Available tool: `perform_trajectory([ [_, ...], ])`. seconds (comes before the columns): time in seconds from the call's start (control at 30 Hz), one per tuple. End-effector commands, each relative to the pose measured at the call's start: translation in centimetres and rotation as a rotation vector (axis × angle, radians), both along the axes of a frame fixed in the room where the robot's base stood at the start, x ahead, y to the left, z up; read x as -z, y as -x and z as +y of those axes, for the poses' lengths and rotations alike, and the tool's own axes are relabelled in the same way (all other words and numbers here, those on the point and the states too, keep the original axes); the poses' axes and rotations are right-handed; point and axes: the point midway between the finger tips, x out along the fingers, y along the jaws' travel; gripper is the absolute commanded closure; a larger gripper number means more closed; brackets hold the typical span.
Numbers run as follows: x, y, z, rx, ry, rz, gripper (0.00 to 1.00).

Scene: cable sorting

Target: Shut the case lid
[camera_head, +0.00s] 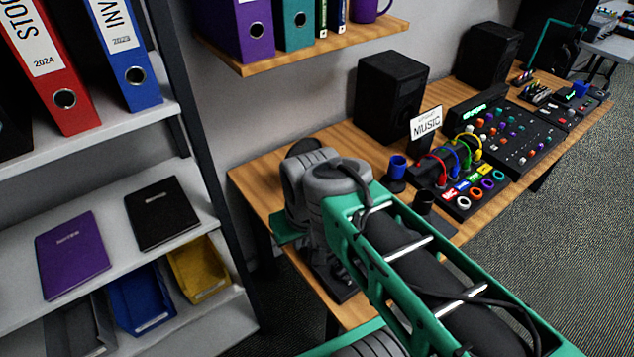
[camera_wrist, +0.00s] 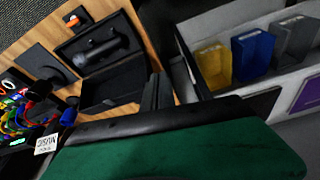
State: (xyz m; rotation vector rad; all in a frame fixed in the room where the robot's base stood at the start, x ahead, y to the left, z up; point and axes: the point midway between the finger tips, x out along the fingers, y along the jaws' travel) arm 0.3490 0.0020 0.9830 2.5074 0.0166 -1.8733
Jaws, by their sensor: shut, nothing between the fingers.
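The black case (camera_wrist: 72,50) is open in the wrist view, with a dark microphone (camera_wrist: 100,52) lying in its base. Its lid (camera_wrist: 115,82) is swung back from the base, toward my gripper. My gripper (camera_wrist: 157,92) shows as dark fingers just right of the lid's edge. The fingers are together and hold nothing. I cannot tell whether they touch the lid. In the head view my green and grey arm covers most of that part of the wooden desk (camera_head: 262,178), and the case cannot be made out there.
A shelf rack (camera_head: 215,165) with binders and bins stands close at the left. A wall shelf (camera_head: 310,50) hangs above the desk.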

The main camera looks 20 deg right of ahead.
Motion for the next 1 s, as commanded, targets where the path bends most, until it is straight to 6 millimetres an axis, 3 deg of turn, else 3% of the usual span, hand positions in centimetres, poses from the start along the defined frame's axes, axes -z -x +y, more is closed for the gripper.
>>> perform_trajectory([
  [0.17,-1.9,-3.2,-0.9,-0.023,0.012,0.042,1.0],
  [0.3,-3.1,-8.9,-3.1,-0.059,0.026,0.118,1.0],
  [0.4,-2.6,-13.1,-5.2,-0.093,0.029,0.174,1.0],
  [0.53,-0.8,-17.1,-7.8,-0.134,0.028,0.23,1.0],
  [0.7,1.2,-19.5,-9.5,-0.168,0.024,0.265,1.0],
  [0.87,2.4,-19.9,-9.7,-0.176,0.023,0.272,1.0],
  [1.0,4.7,-19.8,-9.6,-0.176,0.023,0.272,1.0],
])
